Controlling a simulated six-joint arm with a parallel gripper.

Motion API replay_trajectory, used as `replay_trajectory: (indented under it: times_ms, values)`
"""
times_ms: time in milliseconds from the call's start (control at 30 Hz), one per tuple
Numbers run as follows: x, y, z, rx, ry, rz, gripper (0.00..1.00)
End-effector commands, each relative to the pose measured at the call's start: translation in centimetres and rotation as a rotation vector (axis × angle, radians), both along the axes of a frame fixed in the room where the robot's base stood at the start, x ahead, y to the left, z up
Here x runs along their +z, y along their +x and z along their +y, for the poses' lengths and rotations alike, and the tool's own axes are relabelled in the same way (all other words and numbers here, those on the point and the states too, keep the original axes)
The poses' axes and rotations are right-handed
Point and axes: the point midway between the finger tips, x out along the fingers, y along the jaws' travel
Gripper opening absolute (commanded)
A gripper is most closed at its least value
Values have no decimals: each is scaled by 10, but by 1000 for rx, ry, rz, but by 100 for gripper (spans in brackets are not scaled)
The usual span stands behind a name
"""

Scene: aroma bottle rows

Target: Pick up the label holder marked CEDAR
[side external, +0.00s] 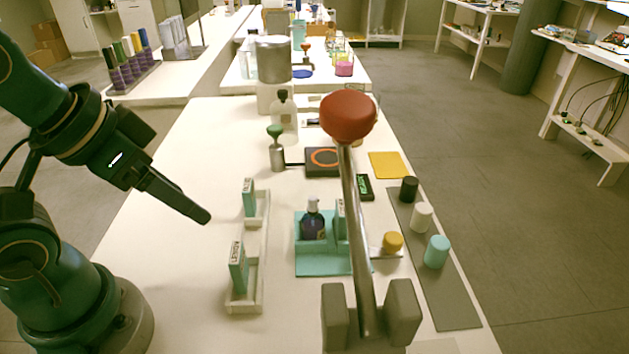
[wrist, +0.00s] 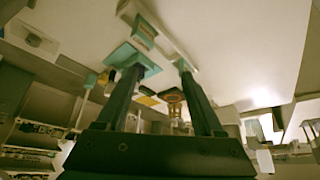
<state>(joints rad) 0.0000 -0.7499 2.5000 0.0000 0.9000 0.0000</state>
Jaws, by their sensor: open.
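Three teal label holders show in the side view. One (side external: 249,197) stands upright at the far end of a white rack (side external: 260,235) and another (side external: 237,267) near its front. The third (side external: 341,218) stands in a teal tray (side external: 322,264), partly behind a red-topped pole. Their lettering is too small to read surely; I cannot tell which is CEDAR. My gripper (side external: 200,212) is open and empty, above the table left of the rack, apart from the holders. In the wrist view its fingers (wrist: 159,70) are spread, with teal pieces (wrist: 145,31) beyond them.
A dark bottle (side external: 313,221) stands in the teal tray. The red-topped pole (side external: 349,118) rises at the front. Capped jars (side external: 436,251) line a grey mat at right. A white bottle (side external: 283,109) and a black-and-orange plate (side external: 323,160) are farther back. The table's left side is clear.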

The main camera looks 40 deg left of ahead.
Motion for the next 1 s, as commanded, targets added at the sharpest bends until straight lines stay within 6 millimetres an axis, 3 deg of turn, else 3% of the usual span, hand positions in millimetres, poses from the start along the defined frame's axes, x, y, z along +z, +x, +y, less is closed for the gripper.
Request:
replay_trajectory:
  times_ms: [200, 233, 333, 667, 833, 1000]
  values:
    - [0, 0, 0, 0, 0, 0, 69]
    - [0, 0, 0, 0, 0, 0, 65]
    - [0, 0, 0, 0, 0, 0, 28]
    - [1, 2, -1, -3, -3, -3, 28]
    - [15, 32, -20, -46, -62, -63, 28]
    - [41, 97, -60, -95, -182, -198, 28]
